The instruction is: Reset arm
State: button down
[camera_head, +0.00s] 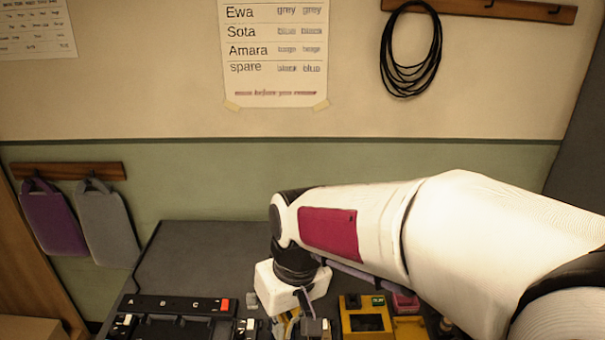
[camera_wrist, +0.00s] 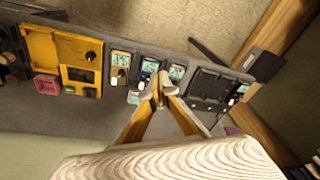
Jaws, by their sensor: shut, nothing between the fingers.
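My arm reaches in from the right of the head view, and its white wrist hangs over the dark table (camera_head: 195,262). My gripper (camera_wrist: 158,98) shows in the wrist view as two yellow fingers whose tips meet, shut with nothing seen between them. The tips appear in front of a row of small units with pale displays, including one (camera_wrist: 177,72) just right of them. I cannot tell whether they touch anything. In the head view the gripper is mostly hidden below my wrist, at the bottom edge.
A black panel (camera_head: 170,303) marked A, B, C with a red end lies left of my wrist. A yellow unit (camera_head: 365,323) and a pink block (camera_head: 405,303) stand to the right. The table behind is bare. A name chart (camera_head: 274,50) and cable coil (camera_head: 386,65) hang on the wall.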

jog(key=s+d+r+m+t+h, duration=0.1)
jog(key=s+d+r+m+t, duration=0.1)
jog(key=s+d, duration=0.5)
jog(key=s+d+r+m+t, duration=0.2)
jog(key=s+d+r, duration=0.3)
jog(key=d, duration=0.8)
jog(key=shift+s+d+m+t+h, duration=0.3)
jog(key=shift+s+m+h, duration=0.1)
jog(key=shift+s+m, duration=0.5)
jog(key=shift+r, duration=0.1)
